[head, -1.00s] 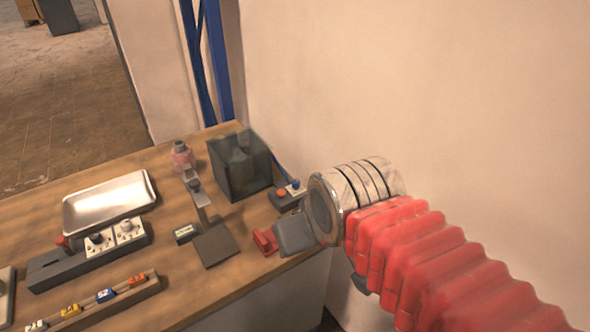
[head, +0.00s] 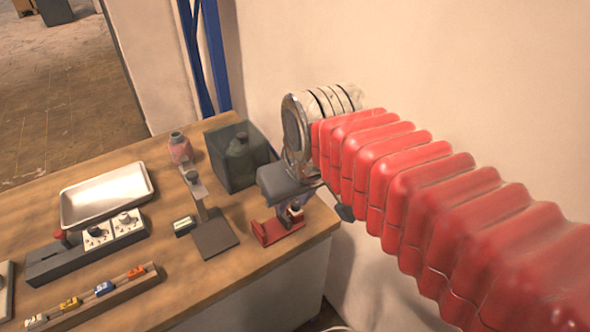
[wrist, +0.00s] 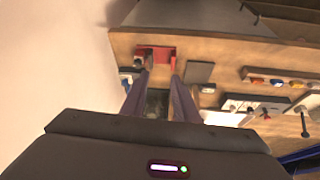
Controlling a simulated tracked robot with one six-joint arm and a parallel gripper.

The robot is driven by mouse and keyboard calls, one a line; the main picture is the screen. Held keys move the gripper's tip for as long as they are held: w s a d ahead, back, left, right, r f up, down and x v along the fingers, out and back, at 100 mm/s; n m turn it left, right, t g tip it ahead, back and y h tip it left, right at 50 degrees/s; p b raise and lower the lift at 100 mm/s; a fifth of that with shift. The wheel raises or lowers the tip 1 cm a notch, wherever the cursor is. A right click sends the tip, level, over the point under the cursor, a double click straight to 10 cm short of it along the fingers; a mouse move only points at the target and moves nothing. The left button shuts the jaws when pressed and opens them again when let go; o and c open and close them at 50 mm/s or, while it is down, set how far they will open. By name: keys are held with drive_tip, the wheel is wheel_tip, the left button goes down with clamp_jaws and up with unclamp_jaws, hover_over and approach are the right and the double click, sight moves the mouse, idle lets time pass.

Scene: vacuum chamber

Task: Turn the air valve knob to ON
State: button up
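Two white-plated dials with dark knobs, the left knob (head: 95,231) and the right knob (head: 124,217), sit on a grey control block (head: 60,263) at the left of the bench. The block also shows at the right in the wrist view (wrist: 232,117). I cannot read their labels or tell which is the air valve. My gripper (head: 303,197) is above the bench's right end, well away from these dials. Its fingers are apart and empty in the wrist view (wrist: 161,72).
A red bracket (head: 272,236) stands just below my gripper near the bench edge. A metal tray (head: 105,195), pink bottle (head: 180,149), grey stand (head: 214,240) and rack of coloured pieces (head: 105,292) share the bench. The wall is close on the right.

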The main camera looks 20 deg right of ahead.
drive_tip(key=w+d+r+n+g, duration=0.1)
drive_tip(key=w+d, duration=0.1)
drive_tip(key=w, duration=0.5)
drive_tip(key=w+d+r+n+g, duration=0.1)
drive_tip(key=w+d, duration=0.2)
drive_tip(key=w, duration=0.3)
drive_tip(key=w+d+f+n+g, duration=0.1)
drive_tip(key=w+d+f, duration=0.2)
drive_tip(key=w, duration=0.3)
drive_tip(key=w+d+f+n+g, duration=0.1)
drive_tip(key=w+d+f, duration=0.2)
drive_tip(key=w, duration=0.3)
drive_tip(key=shift+w+f+g, duration=0.35)
drive_tip(key=shift+g, duration=0.05)
drive_tip(key=shift+d+f, duration=0.1)
wheel_tip(320, 180, down, 14)
drive_tip(key=shift+r, duration=0.2)
clamp_jaws()
